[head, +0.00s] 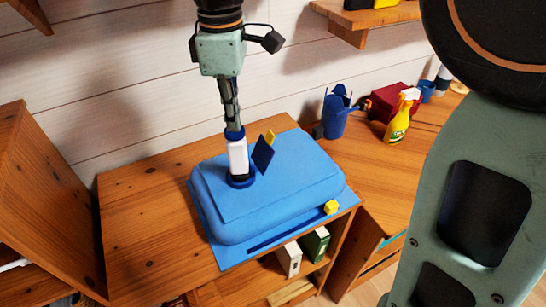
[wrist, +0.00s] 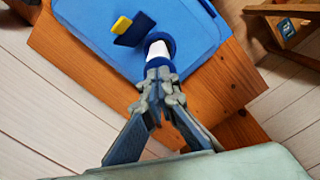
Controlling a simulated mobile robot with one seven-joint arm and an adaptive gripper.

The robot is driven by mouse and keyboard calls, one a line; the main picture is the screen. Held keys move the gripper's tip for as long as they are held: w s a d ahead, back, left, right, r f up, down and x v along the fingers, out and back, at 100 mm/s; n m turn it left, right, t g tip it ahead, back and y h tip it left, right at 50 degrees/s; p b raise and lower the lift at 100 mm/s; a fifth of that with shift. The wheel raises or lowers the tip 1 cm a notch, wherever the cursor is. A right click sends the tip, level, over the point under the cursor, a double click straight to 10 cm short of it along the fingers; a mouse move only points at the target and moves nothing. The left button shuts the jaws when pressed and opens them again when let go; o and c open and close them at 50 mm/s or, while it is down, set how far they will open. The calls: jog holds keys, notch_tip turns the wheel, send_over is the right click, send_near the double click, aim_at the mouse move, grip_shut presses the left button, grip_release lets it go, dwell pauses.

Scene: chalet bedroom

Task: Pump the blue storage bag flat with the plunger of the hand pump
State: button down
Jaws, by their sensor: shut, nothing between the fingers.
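The blue storage bag (head: 300,180) lies on a wooden cabinet top, puffed up like a thick cushion; part of it shows in the wrist view (wrist: 90,35). The hand pump (head: 237,156) stands upright on the bag, with a white body, a dark blue base ring and a blue top; it also shows in the wrist view (wrist: 157,50). My gripper (head: 233,124) is shut and empty, pointing down directly above the pump. Its fingertips (wrist: 160,73) meet at the pump's top and hide part of it. I cannot tell whether they touch it.
A dark blue flap (head: 263,153) with a yellow piece stands up beside the pump. A yellow clip (head: 331,207) sits at the bag's front right corner.

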jog(key=shift+r+p, duration=2.25)
jog(key=shift+p, duration=0.15)
jog(key=shift+f, duration=0.1)
jog(key=shift+f+b, duration=2.4)
jog(key=shift+f, duration=1.1)
notch_tip(320, 180, up, 5)
jog(key=p, duration=0.4)
jog(key=shift+r+p, duration=0.15)
jog(key=shift+p, duration=0.25)
jog(key=shift+f, duration=0.2)
jog(key=shift+f+b, duration=2)
jog(key=shift+f, duration=0.85)
jog(key=shift+r+p, duration=2.25)
jog(key=shift+r, duration=0.2)
